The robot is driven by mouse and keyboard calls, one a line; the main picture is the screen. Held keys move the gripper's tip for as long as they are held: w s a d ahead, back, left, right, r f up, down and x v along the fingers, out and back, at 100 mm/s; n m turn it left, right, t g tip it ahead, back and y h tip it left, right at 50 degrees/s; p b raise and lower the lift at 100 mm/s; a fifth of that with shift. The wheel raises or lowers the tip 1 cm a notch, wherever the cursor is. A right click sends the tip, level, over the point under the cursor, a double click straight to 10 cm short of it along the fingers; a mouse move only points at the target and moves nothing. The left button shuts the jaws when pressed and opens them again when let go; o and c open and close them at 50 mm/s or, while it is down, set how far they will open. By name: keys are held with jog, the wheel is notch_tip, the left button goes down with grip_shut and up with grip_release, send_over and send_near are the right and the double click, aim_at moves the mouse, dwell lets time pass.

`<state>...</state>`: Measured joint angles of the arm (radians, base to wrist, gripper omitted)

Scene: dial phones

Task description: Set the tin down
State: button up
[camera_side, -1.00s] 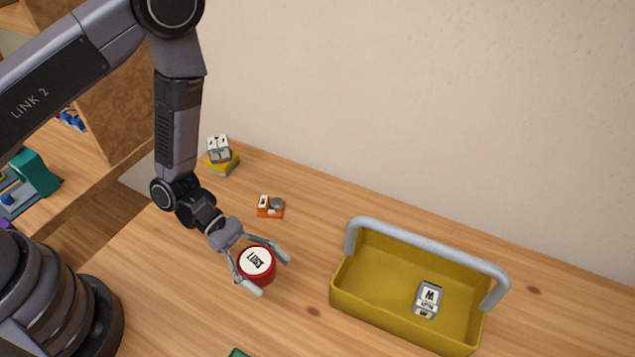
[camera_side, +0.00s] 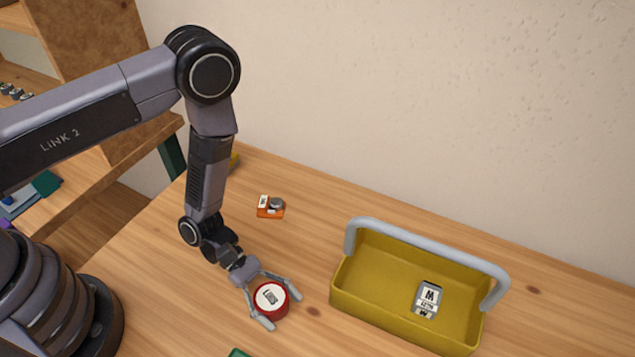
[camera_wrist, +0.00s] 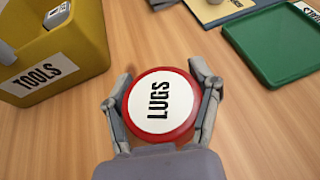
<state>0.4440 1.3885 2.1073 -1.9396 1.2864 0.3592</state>
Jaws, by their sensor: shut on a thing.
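The tin is round and red with a white lid label reading "LUGS" (camera_wrist: 160,101). In the side view the tin (camera_side: 270,299) is left of the yellow tool box. My gripper (camera_side: 281,309) is shut on the tin, one finger on each side, and it also shows in the wrist view (camera_wrist: 163,100). I cannot tell whether the tin's underside touches the table.
The yellow tool box (camera_side: 345,300) with a grey handle holds a grey labelled block (camera_side: 427,299). An orange item (camera_side: 270,206) lies farther back. The wrist view shows a green tray (camera_wrist: 262,62) at upper right. Bare wood surrounds the tin.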

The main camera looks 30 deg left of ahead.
jog(key=shift+f, duration=0.15)
jog(key=o, duration=1.2)
jog(key=shift+o, duration=0.2)
